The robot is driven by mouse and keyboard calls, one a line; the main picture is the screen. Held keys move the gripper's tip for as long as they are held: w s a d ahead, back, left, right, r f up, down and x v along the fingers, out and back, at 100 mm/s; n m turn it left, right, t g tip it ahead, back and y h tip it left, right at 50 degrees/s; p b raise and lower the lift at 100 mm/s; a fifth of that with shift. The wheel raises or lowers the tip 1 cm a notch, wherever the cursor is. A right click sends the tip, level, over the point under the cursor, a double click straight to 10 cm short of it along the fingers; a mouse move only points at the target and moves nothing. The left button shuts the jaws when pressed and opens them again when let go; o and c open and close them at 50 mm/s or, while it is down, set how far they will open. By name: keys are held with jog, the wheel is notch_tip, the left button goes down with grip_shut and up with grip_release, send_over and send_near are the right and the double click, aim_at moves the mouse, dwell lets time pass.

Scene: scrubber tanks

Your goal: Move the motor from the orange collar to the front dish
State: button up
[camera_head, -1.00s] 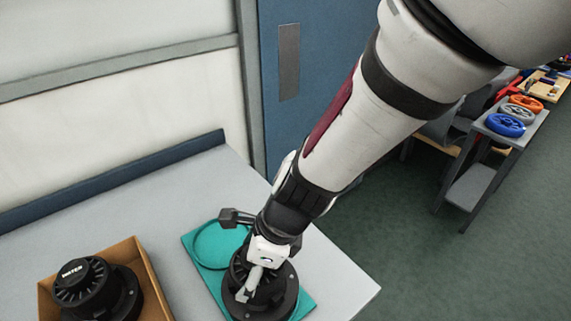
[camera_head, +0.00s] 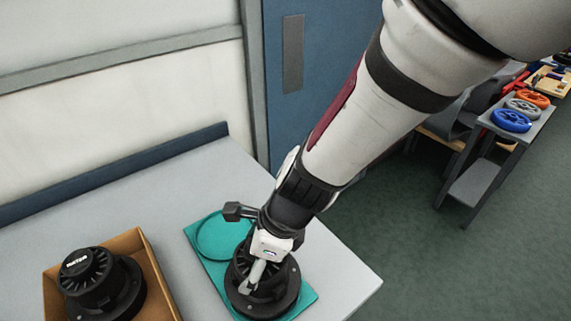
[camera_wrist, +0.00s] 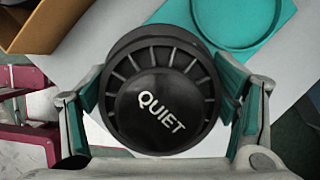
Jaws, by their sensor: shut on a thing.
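My gripper (camera_head: 262,264) is shut on a black, finned motor (camera_head: 264,294) over the near part of a teal tray (camera_head: 202,258). In the wrist view the motor (camera_wrist: 160,92) sits between the two fingers and its cap reads "QUIET". The motor and gripper hide the front dish; I cannot tell whether the motor's base rests in it. The tray's other round dish (camera_head: 224,238), behind the motor, is empty. The orange collar (camera_head: 530,101) lies on a grey stand at the far right, with nothing in it.
An open brown box (camera_head: 152,268) on the left of the grey table (camera_head: 150,200) holds another black motor (camera_head: 92,280). A grey collar (camera_head: 521,107) and a blue collar (camera_head: 511,121) share the grey stand (camera_head: 510,140). The table's right edge is close to the tray.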

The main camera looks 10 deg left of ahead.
dwell(0.4)
jog(key=o, duration=1.8)
jog(key=shift+o, duration=0.7)
jog(key=shift+f, duration=0.1)
jog(key=shift+s+r+p, duration=0.1)
jog(key=shift+r+p, duration=3.3)
jog(key=shift+p, duration=0.35)
jog(key=shift+r, duration=0.15)
